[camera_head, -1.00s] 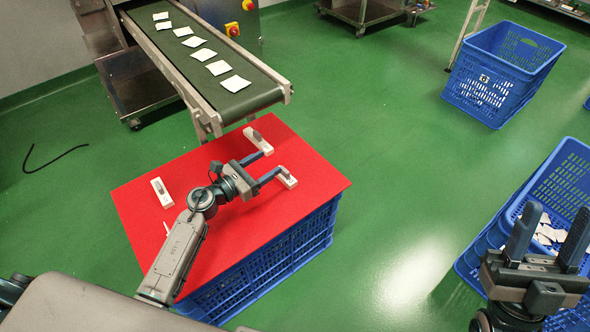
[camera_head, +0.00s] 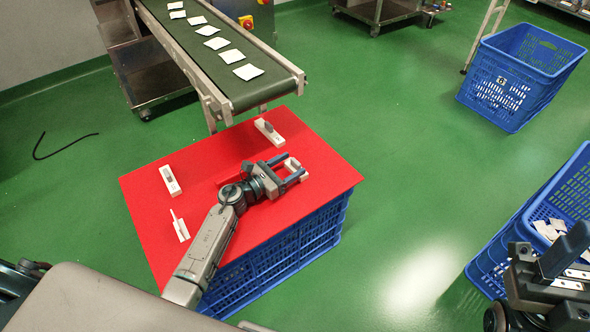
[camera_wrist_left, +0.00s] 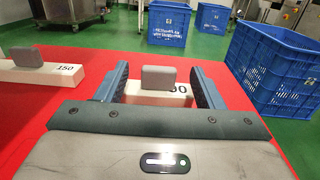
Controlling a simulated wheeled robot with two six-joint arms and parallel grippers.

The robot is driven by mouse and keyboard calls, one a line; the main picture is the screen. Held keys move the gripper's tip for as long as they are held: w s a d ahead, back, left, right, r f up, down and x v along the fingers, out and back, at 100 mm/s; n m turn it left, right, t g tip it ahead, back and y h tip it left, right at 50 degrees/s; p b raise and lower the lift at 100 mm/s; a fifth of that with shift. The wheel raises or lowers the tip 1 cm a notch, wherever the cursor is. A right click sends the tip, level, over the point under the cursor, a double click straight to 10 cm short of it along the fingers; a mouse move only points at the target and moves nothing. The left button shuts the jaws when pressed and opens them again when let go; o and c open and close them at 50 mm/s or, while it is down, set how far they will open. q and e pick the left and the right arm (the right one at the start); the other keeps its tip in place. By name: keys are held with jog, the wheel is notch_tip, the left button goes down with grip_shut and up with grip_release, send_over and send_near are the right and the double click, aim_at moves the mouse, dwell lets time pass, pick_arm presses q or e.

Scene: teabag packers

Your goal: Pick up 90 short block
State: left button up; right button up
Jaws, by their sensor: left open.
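A short white block with a grey grip on top stands between the spread fingers of my left gripper (camera_head: 286,167) on the red table top (camera_head: 145,200). In the left wrist view the short block (camera_wrist_left: 160,95) sits between the two blue-grey fingers (camera_wrist_left: 160,85). The left gripper is open, with a gap beside the grey grip. My right gripper (camera_head: 550,255) is at the lower right edge, away from the table, its fingers apart and empty.
A longer white block (camera_head: 273,135) marked 150 stands at the table's far edge; it also shows in the left wrist view (camera_wrist_left: 40,75). Another block (camera_head: 171,181) and a white piece with a stick (camera_head: 180,230) lie left. A conveyor (camera_head: 240,95) and blue crates (camera_head: 520,75) stand beyond.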

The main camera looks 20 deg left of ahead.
pick_arm(q)
jog(key=x, duration=0.2)
jog(key=shift+w+d, duration=0.15)
jog(key=shift+w, duration=0.05)
jog(key=c, duration=1.1)
jog(key=shift+r, duration=0.1)
